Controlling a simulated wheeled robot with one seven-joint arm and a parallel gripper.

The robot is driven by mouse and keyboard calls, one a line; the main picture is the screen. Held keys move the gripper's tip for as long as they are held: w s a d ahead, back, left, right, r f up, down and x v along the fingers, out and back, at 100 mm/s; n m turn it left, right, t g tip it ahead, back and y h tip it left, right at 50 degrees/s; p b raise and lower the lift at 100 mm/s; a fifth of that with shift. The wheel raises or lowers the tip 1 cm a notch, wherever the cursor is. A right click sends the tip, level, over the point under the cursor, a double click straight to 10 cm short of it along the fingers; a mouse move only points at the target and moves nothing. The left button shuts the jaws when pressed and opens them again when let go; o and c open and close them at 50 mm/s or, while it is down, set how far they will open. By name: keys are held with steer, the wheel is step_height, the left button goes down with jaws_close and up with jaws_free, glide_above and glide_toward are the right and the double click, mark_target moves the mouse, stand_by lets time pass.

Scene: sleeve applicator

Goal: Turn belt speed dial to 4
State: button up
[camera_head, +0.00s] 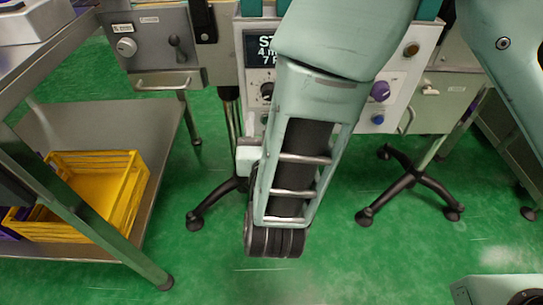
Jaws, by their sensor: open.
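A white control panel (401,78) stands at the centre back, partly hidden behind my arm. A black dial (267,91) with marks around it sits on the panel, below a dark display (258,48), close to my arm's left edge. A purple knob (380,91) is on the panel right of my arm. A pale round knob (126,47) is on a grey box at the left. No readable label shows which one is the belt speed dial, and no setting is legible. My gripper cannot be made out; my arm hides the area behind it.
A blue button (377,119) and a brown button (411,48) are also on the panel. A black lever (177,48) is on the grey box. A yellow crate (91,190) rests on a metal shelf (150,118) at left. Black stand legs (400,184) stand on open green floor.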

steer(key=s, duration=1)
steer(key=shift+d+p, duration=0.4)
steer(key=shift+d, duration=0.05)
steer(key=w+a+n+g+y, duration=0.1)
steer(key=w+a+g+y, duration=0.25)
steer(key=g, duration=0.45)
steer(key=s+d+r+n+g+h, duration=0.25)
steer(key=s+d+g, duration=0.25)
steer(key=d, duration=0.5)
steer(key=s+d+r+n+g+h, duration=0.2)
steer(key=s+d+n+g, duration=0.3)
steer(key=d, duration=0.5)
step_height(320, 180, up, 27)
steer(key=m+p, duration=0.1)
steer(key=p, duration=2.6)
steer(key=shift+s+a+r, duration=0.15)
steer(key=shift+s+r, duration=0.05)
steer(key=shift+s, duration=0.2)
